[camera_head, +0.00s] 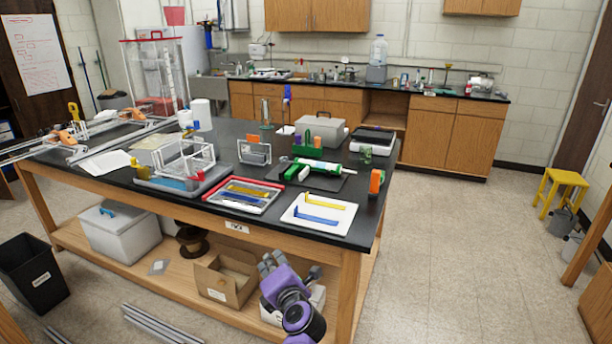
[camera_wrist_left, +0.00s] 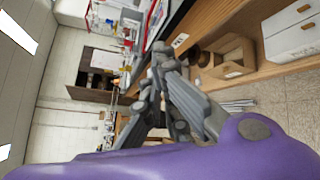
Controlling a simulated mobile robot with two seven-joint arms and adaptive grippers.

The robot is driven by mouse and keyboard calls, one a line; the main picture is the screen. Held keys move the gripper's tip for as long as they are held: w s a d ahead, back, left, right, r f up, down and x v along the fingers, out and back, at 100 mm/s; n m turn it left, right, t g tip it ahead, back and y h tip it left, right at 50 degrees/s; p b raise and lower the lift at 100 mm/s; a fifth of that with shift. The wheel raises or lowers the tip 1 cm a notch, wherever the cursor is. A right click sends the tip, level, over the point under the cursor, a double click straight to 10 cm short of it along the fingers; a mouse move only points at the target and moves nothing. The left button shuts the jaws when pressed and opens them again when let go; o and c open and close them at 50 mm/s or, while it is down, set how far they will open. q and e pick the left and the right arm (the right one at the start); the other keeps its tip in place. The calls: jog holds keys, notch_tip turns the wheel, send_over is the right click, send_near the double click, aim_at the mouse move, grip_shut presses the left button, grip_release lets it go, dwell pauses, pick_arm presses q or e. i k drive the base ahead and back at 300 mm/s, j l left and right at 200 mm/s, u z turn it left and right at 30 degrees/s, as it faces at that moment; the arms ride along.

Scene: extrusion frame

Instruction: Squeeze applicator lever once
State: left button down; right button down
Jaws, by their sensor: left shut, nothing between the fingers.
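A white and green tube-shaped tool (camera_head: 320,166), which looks like the applicator, lies on a dark mat (camera_head: 326,183) on the black-topped workbench (camera_head: 225,219). Its lever is too small to make out. My left gripper (camera_head: 268,262), grey on a purple wrist, is in front of the bench's front edge, below the bench top and apart from the tool. In the left wrist view my left gripper (camera_wrist_left: 160,60) is shut and empty. My right gripper is in neither view.
A white board with blue and yellow brackets (camera_head: 319,214) lies near the bench's front right corner. An orange item (camera_head: 376,181) stands at the right edge. A cardboard box (camera_head: 225,277) sits on the lower shelf.

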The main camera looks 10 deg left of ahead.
aim_at(305, 171)
jog(key=i+l, duration=0.15)
jog(key=i, duration=0.5)
jog(key=i+l, duration=0.15)
jog(key=i, duration=0.5)
jog(key=i+l, duration=0.1)
jog(key=i, duration=0.6)
